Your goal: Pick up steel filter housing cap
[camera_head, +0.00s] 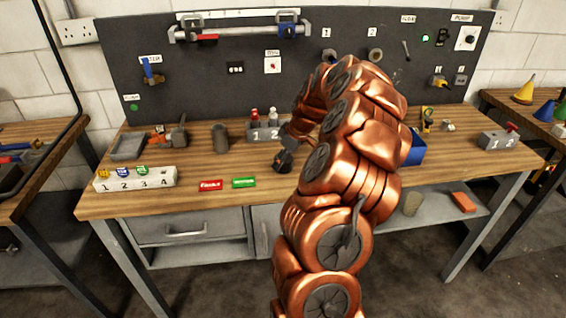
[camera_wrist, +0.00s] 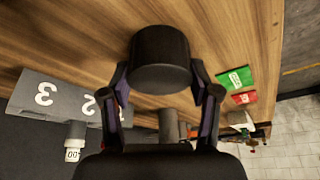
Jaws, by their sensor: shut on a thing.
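A dark round cap-like cylinder (camera_wrist: 160,60), which I take to be the steel filter housing cap, sits between the two fingers of my gripper (camera_wrist: 163,88) in the wrist view. The fingers are shut on its sides. In the head view my gripper (camera_head: 285,160) is over the middle of the workbench, and my arm hides much of what is around it. I cannot tell whether the cap touches the wood or is a little above it.
A grey cylinder (camera_head: 220,138) stands left of my gripper. Behind is a numbered grey block (camera_head: 268,133). Red (camera_head: 210,186) and green (camera_head: 244,183) labels lie near the front edge. A white numbered rack (camera_head: 135,180) is at left, a blue bin (camera_head: 414,150) right of my arm.

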